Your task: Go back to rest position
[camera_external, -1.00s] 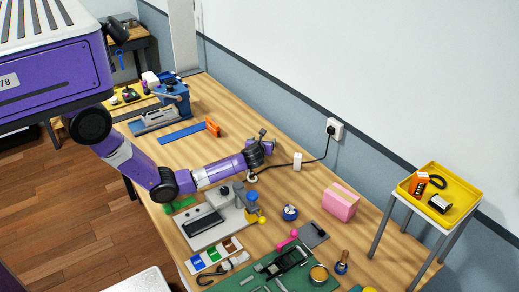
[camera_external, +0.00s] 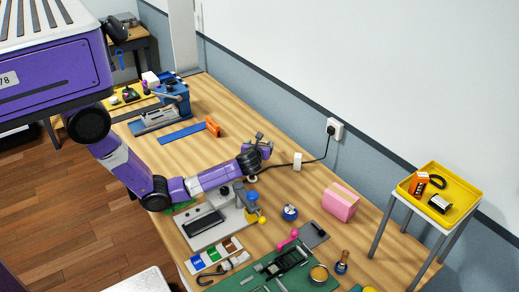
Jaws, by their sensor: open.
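My gripper (camera_external: 262,143) is at the end of my purple arm, above the middle of the wooden workbench (camera_external: 215,103). Its jaws are apart, and I see nothing held between them. It points toward the wall, left of the small white block (camera_external: 297,161) on the cable. Below and nearer the camera is a light grey fixture plate (camera_external: 218,222) with a dark slot. My forearm hides part of the bench and a green piece (camera_external: 182,206) beside the plate.
A yellow tray (camera_external: 462,212) stands on a side stand. A blue vise (camera_external: 173,97) is at the far end. A black cable runs to the wall socket (camera_external: 335,129).

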